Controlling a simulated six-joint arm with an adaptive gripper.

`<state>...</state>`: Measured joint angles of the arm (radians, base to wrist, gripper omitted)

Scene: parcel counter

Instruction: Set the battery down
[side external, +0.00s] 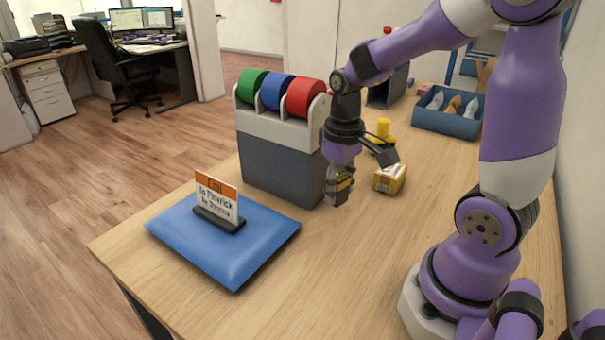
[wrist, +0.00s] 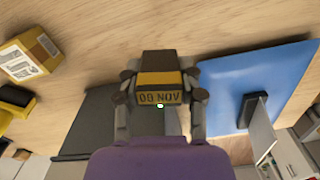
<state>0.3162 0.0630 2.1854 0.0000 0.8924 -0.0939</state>
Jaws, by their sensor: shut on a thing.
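My gripper (side external: 339,190) is shut on the battery, a small dark and yellow block (side external: 345,183). In the wrist view the battery (wrist: 160,82) sits between both fingers of my gripper (wrist: 162,100), its yellow label reading what looks like "09 NOV". My gripper points down over the wooden counter (side external: 330,260), close to the right side of the tape dispenser. The battery is low over the counter; I cannot tell whether it touches. The fingers partly hide it in the side view.
The grey tape dispenser (side external: 277,160) holds green, blue and red rolls. A blue padded parcel (side external: 260,255) with a sign (side external: 217,200) on it lies front left. A yellow carton (side external: 390,178) is at right, a blue tray (side external: 446,122) behind. The front counter is clear.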

